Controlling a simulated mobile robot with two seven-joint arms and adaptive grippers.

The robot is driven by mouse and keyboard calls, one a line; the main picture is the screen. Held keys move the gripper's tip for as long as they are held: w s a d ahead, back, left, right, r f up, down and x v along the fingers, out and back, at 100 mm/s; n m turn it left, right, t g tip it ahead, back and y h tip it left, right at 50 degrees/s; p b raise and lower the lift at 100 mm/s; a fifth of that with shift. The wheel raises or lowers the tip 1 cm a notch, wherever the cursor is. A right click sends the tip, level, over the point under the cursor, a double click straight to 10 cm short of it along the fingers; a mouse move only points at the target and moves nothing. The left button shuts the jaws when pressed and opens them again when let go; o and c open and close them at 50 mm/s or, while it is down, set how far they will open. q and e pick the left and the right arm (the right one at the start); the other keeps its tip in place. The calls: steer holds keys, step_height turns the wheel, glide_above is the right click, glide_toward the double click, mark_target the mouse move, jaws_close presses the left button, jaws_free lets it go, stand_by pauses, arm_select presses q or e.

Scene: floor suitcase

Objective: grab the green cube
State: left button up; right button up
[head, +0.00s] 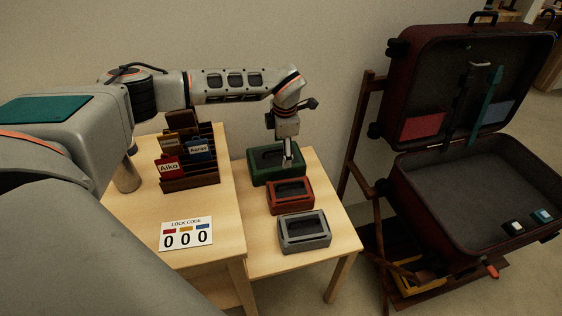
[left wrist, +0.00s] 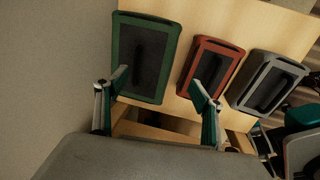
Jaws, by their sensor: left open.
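The green cube (head: 263,176) is a flat green box with a dark top and a dark handle, lying at the back of the low wooden table. It also shows in the left wrist view (left wrist: 145,60). My left gripper (head: 288,156) points down over the right part of the green cube in the head view. In the left wrist view its two fingers (left wrist: 157,80) are spread apart with nothing between them, over the cube's near edge. I cannot tell whether a finger touches the cube.
A red box (head: 290,208) and a grey box (head: 304,246) lie in front of the green cube. A tag rack (head: 190,184) and lock code card (head: 186,234) are on the taller table. An open suitcase (head: 425,215) stands at the right.

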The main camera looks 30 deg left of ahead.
mark_target(279, 162)
arm_select(q)
steer(key=shift+w+a+f, duration=0.1)
steer(key=shift+w+a, duration=0.1)
steer(key=shift+a, duration=0.4)
steer(key=shift+a+f, duration=0.15)
steer(key=shift+f, duration=0.15)
steer(key=f+b, duration=0.1)
steer(key=f, duration=0.3)
steer(key=f+b, duration=0.1)
steer(key=f, duration=0.1)
steer(key=shift+w+a+f+b, duration=0.3)
steer(key=shift+w+a, duration=0.05)
steer(key=shift+a, duration=0.05)
steer(key=shift+w+r, duration=0.1)
steer(key=shift+r, duration=0.15)
steer(key=shift+c, duration=0.4)
jaws_close()
